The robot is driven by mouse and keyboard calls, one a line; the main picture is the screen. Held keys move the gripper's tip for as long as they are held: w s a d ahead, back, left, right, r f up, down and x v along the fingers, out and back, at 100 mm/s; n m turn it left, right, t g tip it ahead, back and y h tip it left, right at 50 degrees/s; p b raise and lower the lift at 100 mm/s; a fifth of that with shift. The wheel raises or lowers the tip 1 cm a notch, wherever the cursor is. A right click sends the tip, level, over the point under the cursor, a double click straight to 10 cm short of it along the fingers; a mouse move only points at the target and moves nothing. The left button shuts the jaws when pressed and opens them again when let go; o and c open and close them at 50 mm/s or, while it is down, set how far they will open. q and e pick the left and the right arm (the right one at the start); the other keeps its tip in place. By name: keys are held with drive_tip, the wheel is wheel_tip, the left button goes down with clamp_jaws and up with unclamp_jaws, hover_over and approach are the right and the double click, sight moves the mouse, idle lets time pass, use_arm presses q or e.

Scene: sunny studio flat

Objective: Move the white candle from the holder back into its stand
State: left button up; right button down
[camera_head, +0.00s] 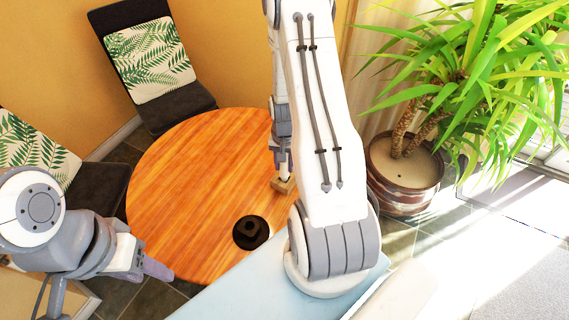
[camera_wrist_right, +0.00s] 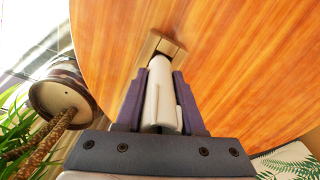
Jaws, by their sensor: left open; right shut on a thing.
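The white candle (camera_wrist_right: 160,88) is between the two dark fingers of my right gripper (camera_wrist_right: 159,78), which is shut on it. The candle's far end meets a small square wooden block (camera_wrist_right: 154,44) on the round table; I cannot tell if it sits inside the block or just over it. In the head view the block (camera_head: 284,186) shows at the table's right side, below my right gripper (camera_head: 284,170). A round black piece (camera_head: 251,232) with a dark centre stands empty nearer the table's front edge. My left gripper (camera_head: 157,269) is open and empty, at the table's lower left edge.
The round wooden table (camera_head: 190,190) is mostly bare on its left and middle. A potted plant (camera_head: 405,185) stands close to the table's right. Dark chairs with leaf-pattern cushions (camera_head: 150,60) stand behind and to the left. My right arm hides the table's right edge.

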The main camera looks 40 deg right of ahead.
drive_tip(key=shift+f+b, duration=0.5)
drive_tip(key=shift+f, duration=0.65)
idle(1.8)
drive_tip(key=shift+c, duration=2.2)
unclamp_jaws()
drive_tip(key=o, duration=0.4)
drive_tip(key=shift+o, duration=0.2)
drive_tip(key=shift+r, duration=0.1)
drive_tip(key=shift+r, duration=0.1)
wheel_tip(320, 180, up, 7)
drive_tip(key=p, duration=0.6)
